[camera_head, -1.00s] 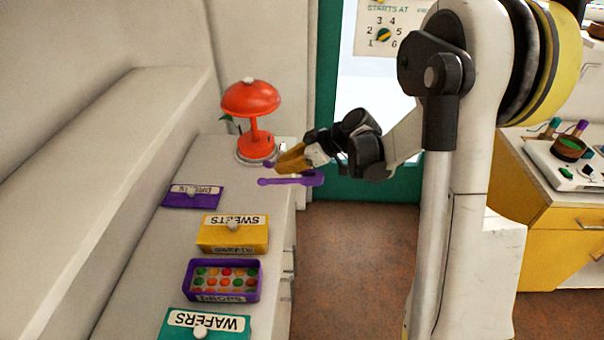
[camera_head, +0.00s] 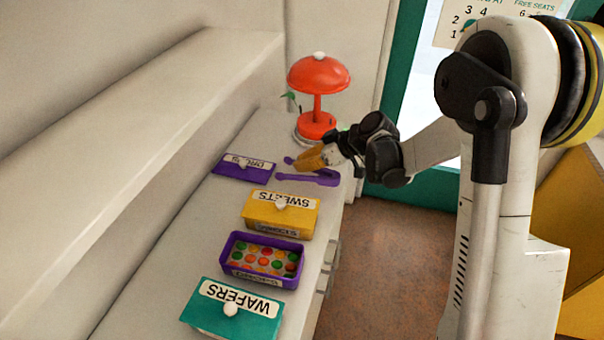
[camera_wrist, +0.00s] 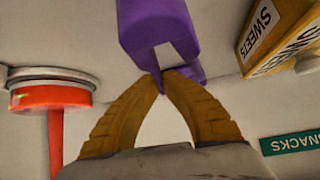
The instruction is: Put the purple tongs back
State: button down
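The purple tongs (camera_head: 322,178) are over the far part of the white counter, between the red lamp and the yellow sweets box. My gripper (camera_head: 308,160) has its yellow fingers closed together at the tongs. In the wrist view the fingertips (camera_wrist: 164,80) meet at the tongs' purple body (camera_wrist: 158,28), which extends away toward the top edge. The fingers hide part of the tongs in the head view. I cannot tell whether the tongs touch the counter.
The purple drops lid (camera_head: 244,168) lies left of the tongs. The yellow sweets box (camera_head: 280,214), open purple drops box (camera_head: 262,284) with colored beads, and teal wafers box (camera_head: 234,312) line the counter nearer me. The red lamp (camera_head: 318,75) stands close behind my gripper.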

notch_tip(320, 180, down, 4)
jog(key=shift+r+b, duration=0.25)
jog(key=shift+b, duration=0.5)
jog(key=shift+r, duration=0.1)
jog(key=c, duration=2)
grip_release()
jog(key=shift+f, duration=0.2)
jog(key=o, duration=0.4)
jog(key=shift+r, duration=0.1)
